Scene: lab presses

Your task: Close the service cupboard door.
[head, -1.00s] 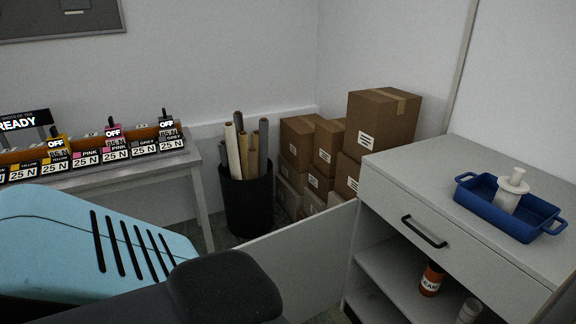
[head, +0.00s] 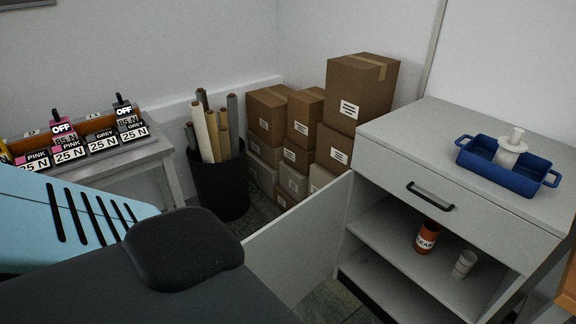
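The service cupboard (head: 400,153) is a grey cabinet on the right with a drawer with a black handle (head: 430,197) above open shelves. Its door (head: 298,240) is a light grey panel that stands open, swung out to the left from the cupboard's left side. The lower part of the door is hidden behind a dark rounded part of my own body. Inside, an orange bottle (head: 426,237) and a small white container (head: 464,264) stand on the shelf. Neither of my grippers is visible in the head view.
A blue tray (head: 548,181) with a white object sits on the cupboard top. Stacked cardboard boxes (head: 358,92) and a black bin (head: 219,187) of rolls stand behind the door. A bench (head: 165,151) with labelled boxes is at left.

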